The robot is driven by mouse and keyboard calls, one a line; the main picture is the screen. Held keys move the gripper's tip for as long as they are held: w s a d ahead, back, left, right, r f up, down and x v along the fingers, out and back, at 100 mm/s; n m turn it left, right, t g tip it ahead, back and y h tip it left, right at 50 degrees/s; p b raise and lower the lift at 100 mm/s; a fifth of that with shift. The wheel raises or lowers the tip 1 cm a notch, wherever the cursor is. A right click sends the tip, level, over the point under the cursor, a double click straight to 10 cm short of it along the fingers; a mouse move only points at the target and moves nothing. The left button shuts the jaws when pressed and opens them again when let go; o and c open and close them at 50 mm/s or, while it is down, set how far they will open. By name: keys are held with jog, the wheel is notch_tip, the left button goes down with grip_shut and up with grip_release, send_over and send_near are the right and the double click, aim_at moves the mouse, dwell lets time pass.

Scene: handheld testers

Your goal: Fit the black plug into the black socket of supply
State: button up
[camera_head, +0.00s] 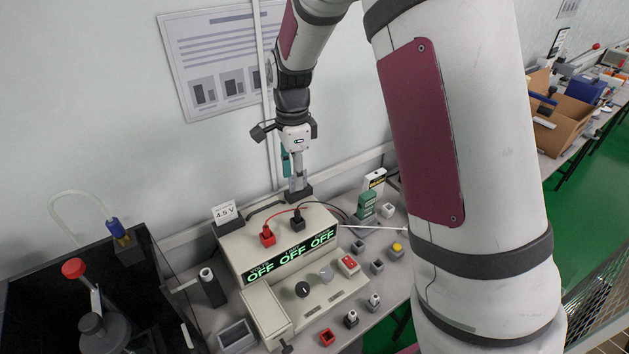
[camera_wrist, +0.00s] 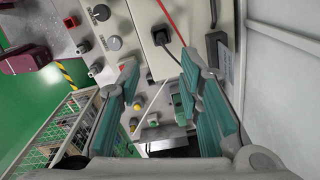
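The beige supply (camera_head: 283,257) stands on the bench, its green displays reading OFF. The black plug (camera_head: 298,220) stands on top of it, to the right of a red plug (camera_head: 267,235). In the wrist view the black plug (camera_wrist: 163,63) shows with a cord running from it. I cannot tell whether it is fully seated, and the black socket is hidden beneath or near it. My gripper (camera_head: 296,183) is above the supply's back edge, behind the black plug. In the wrist view its teal fingers (camera_wrist: 165,100) are spread apart with nothing between them.
A 4.5V sign (camera_head: 226,213) stands at the supply's back left. A green box (camera_head: 366,205) stands to its right. Several small sockets and buttons, one yellow (camera_head: 397,248), lie at the right. The wall is close behind.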

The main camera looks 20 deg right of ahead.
jog(key=s+r+n+t, duration=0.4)
jog(key=s+r+n, duration=0.8)
jog(key=s+r, duration=0.6)
jog(key=s+r+n+t, duration=0.1)
jog(key=s+n, duration=0.5)
jog(key=s, duration=0.2)
jog(key=shift+s+n+t, duration=0.3)
jog(key=shift+s+n, duration=0.05)
jog(key=shift+n, duration=0.05)
